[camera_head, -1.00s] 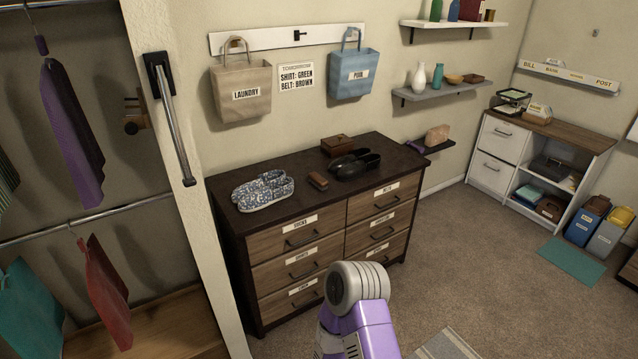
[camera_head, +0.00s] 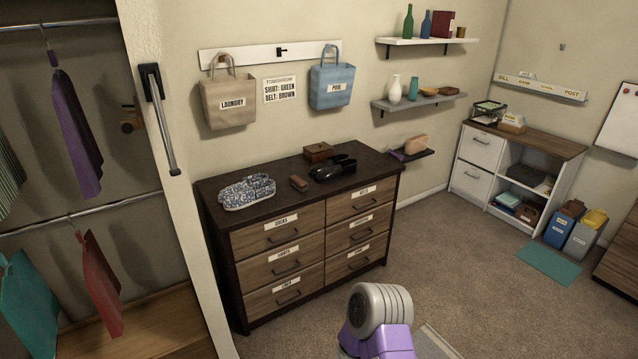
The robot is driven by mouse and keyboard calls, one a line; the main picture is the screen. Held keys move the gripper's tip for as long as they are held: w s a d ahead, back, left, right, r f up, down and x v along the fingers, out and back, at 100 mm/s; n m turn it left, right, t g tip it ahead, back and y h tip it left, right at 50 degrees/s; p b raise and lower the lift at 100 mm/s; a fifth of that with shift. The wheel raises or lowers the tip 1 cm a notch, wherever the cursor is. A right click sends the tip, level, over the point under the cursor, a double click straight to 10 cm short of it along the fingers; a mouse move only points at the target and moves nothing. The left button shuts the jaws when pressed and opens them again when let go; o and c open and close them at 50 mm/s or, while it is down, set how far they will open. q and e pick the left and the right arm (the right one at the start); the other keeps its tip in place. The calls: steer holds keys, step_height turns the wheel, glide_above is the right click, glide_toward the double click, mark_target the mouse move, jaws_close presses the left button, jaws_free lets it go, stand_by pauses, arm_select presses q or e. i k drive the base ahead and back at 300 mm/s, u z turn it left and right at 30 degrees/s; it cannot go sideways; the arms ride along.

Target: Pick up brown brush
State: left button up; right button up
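A part of my own arm, grey and purple, shows at the bottom, in front of and below the dresser. Neither gripper is in view.
A brown box (camera_head: 319,152) sits at the back of the dresser top. A small shelf (camera_head: 412,155) is just right of the dresser. An open wardrobe with hanging clothes (camera_head: 76,135) is at the left.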

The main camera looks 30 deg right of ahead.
mark_target(298, 182)
steer(key=z, duration=0.95)
steer(key=i, duration=1.05)
steer(key=z, duration=0.55)
steer(key=i, duration=1.65)
steer(key=u, duration=0.6)
